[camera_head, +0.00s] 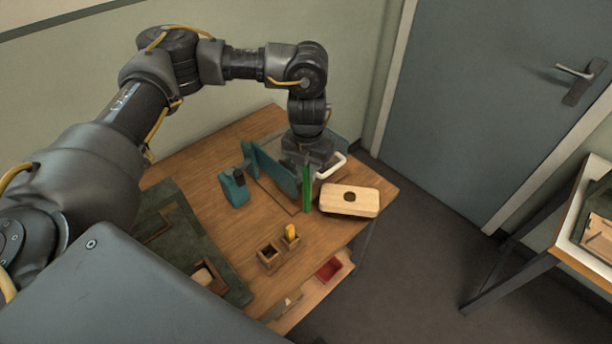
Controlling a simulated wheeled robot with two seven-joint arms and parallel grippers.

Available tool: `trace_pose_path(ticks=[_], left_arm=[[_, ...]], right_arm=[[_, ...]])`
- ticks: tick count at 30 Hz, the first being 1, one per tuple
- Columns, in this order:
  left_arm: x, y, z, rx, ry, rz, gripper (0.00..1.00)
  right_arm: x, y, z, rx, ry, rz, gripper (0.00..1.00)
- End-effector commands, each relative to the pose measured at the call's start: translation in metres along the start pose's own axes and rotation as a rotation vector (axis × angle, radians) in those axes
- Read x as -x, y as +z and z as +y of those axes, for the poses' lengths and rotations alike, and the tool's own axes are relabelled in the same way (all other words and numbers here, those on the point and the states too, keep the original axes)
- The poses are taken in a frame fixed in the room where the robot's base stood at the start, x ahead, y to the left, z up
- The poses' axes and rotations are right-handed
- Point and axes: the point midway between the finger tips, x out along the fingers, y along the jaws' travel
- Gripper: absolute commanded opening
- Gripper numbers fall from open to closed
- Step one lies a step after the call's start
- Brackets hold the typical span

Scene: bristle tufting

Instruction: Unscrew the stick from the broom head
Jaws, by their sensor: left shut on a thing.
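The broom head (362,207) is a pale wooden block with a dark round hole in its top, lying at the table's right corner. A green stick (306,191) stands roughly upright just left of the broom head, apart from its hole. My left gripper (307,166) points down over the back right of the table and is shut on the green stick near its upper end. The fingertips are partly hidden by the stick and a teal plate. My right gripper is not in view.
Teal upright plates (279,178) stand close left of the stick. A teal bottle-like container (235,191), a small wooden holder (270,256) with a yellow piece, and a dark green mat (178,240) lie further left and front. A white handle-shaped piece (335,166) is behind the broom head.

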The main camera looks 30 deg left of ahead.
Motion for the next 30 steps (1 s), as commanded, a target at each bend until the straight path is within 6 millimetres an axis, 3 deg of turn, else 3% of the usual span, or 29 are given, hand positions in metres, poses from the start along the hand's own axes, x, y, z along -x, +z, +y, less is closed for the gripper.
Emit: trace_pose_path(ticks=[4,13,26,27,30], left_arm=[[-0.004,0.002,0.002,0.001,0.000,0.002,0.00],[-0.035,0.003,0.004,0.001,0.001,0.002,0.00],[-0.042,0.003,0.004,0.000,0.001,0.000,0.00],[-0.040,0.003,0.004,0.000,0.001,0.000,0.24],[-0.040,0.003,0.004,0.000,0.001,0.000,0.28]], right_arm=[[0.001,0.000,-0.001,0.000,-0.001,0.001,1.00],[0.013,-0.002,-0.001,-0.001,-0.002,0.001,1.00],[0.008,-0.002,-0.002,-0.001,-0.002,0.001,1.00],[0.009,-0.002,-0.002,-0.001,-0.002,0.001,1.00],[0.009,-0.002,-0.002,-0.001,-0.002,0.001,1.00]])
